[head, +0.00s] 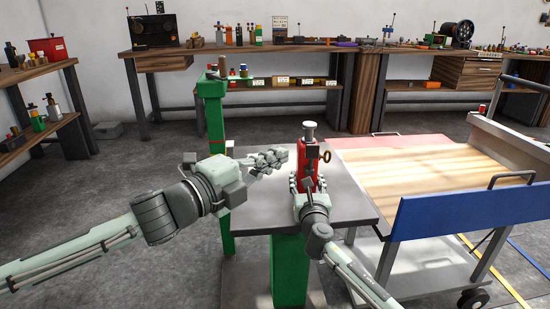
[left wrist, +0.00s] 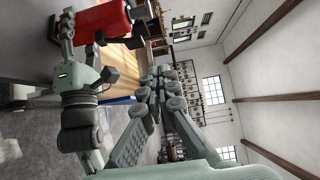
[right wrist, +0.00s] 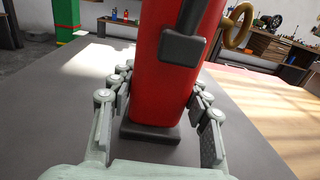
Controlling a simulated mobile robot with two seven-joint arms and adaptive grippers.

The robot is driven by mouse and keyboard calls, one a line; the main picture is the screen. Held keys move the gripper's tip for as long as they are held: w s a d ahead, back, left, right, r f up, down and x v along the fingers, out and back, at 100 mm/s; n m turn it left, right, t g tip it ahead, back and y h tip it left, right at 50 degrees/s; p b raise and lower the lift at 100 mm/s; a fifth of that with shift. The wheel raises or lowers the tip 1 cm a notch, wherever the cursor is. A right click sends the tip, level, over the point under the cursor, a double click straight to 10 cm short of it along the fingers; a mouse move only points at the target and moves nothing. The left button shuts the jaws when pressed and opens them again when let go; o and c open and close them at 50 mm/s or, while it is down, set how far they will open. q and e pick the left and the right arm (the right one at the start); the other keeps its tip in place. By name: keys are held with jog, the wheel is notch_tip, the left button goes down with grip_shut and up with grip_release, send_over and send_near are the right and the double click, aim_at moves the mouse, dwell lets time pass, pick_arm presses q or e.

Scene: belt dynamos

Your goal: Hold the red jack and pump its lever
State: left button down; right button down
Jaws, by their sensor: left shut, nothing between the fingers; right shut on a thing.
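The red jack (head: 302,150) stands upright on the grey tabletop (head: 352,212), with a light metal top and a brass ring on its right side. My right gripper (head: 308,184) is shut on the jack's lower body; in the right wrist view one finger lies on each side of the red body (right wrist: 160,90), above its dark foot. A dark rod in a grey block (right wrist: 182,47), possibly the lever, runs up the jack's near face. My left gripper (head: 284,157) is shut and empty, close to the jack's left side. The left wrist view shows its closed fingers (left wrist: 163,92) apart from the jack (left wrist: 97,18).
A green post (head: 214,110) stands just behind and left of the tabletop. A cart with a wooden deck (head: 430,175) and blue end panel (head: 465,208) is close on the right. Cluttered benches line the back wall. Grey floor is free at the left.

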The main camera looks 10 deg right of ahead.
pick_arm(q)
jog(key=s+f, duration=0.2)
jog(key=f, duration=0.2)
jog(key=shift+s+a+f, duration=0.1)
jog(key=shift+s+f, duration=0.15)
jog(key=shift+s, duration=0.15)
send_near(318, 152)
jog(key=d, duration=0.4)
jog(key=shift+w+d, duration=0.1)
jog(key=shift+w, duration=0.85)
jog(key=shift+w+d, duration=0.15)
jog(key=shift+w, duration=0.75)
